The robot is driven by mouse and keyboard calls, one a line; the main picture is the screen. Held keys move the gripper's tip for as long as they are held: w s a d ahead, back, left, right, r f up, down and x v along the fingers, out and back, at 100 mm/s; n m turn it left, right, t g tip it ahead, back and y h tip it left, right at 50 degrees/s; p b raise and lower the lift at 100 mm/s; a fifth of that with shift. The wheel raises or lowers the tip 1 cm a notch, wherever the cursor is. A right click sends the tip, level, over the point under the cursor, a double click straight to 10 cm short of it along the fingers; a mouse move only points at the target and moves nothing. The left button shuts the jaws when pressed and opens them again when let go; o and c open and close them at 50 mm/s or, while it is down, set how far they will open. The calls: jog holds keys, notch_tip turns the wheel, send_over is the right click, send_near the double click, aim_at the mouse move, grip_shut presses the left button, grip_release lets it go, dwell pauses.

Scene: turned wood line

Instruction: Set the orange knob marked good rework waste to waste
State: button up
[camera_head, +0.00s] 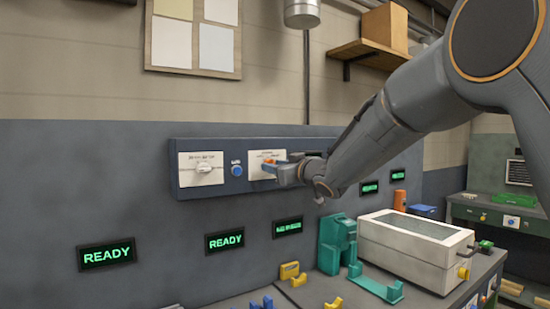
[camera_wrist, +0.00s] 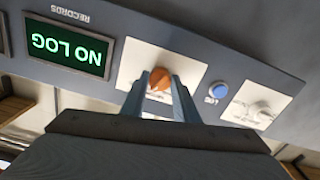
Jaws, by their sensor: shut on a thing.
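The orange knob (camera_wrist: 159,84) sits on a white plate (camera_wrist: 136,63) on the wall panel. In the wrist view my gripper (camera_wrist: 163,82) has its two blue-grey fingers on either side of the knob, shut on it. The plate's printed marks are mostly hidden by the fingers, so I cannot tell the knob's setting. In the head view the orange knob (camera_head: 268,161) shows only partly beside my gripper (camera_head: 277,168), which reaches the panel from the right.
A white knob (camera_head: 204,168) and a blue button (camera_head: 237,170) sit left of the orange knob in the head view. A green NO LOG display (camera_wrist: 68,45) is on the panel in the wrist view. Below are READY displays (camera_head: 106,254), a green fixture (camera_head: 336,242) and a white machine (camera_head: 415,247).

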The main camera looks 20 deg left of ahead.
jog(key=shift+m+p, duration=1.3)
jog(key=shift+m, duration=0.3)
jog(key=shift+a, duration=0.1)
jog(key=o, duration=1.1)
jog(key=shift+c, duration=0.2)
jog(key=b+v, duration=0.2)
jog(key=v, duration=0.6)
jog(key=shift+b, duration=0.3)
